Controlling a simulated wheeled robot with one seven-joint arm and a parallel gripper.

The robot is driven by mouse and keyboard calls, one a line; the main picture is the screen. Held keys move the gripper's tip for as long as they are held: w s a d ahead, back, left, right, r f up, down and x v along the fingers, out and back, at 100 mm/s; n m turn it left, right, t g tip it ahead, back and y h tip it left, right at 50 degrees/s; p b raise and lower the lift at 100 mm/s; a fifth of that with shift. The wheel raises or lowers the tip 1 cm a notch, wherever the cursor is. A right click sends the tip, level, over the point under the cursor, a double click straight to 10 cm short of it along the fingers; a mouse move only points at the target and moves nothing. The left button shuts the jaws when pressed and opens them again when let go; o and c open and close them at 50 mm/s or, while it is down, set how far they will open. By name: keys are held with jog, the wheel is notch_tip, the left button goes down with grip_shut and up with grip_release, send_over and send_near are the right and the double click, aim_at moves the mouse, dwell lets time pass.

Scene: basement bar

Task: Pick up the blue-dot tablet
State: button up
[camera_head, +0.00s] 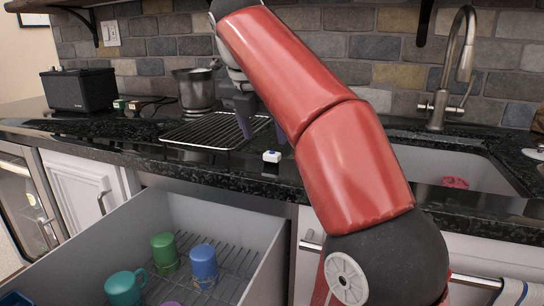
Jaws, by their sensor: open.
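A small white tablet with a blue mark on top (272,156) lies on the black granite counter, near its front edge. It is in front of the right end of a dark wire rack. My gripper (259,133) is above and just behind the tablet, pointing down over the rack's right side. Its fingers are apart and hold nothing that I can see. My red arm covers part of the gripper and the counter to the right of the tablet.
The wire rack (200,131) lies left of the tablet. A metal pot (196,92) and a black box (78,90) stand behind. Below, an open drawer (190,200) holds several coloured mugs. A sink (430,165) with a tall faucet (455,65) is at right.

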aim_at(273, 160)
jog(key=shift+d+x, duration=0.2)
jog(key=shift+x, duration=2.4)
jog(key=shift+r, duration=0.1)
jog(key=c, duration=1)
jog(key=shift+c, duration=0.2)
jog(key=shift+r, duration=0.15)
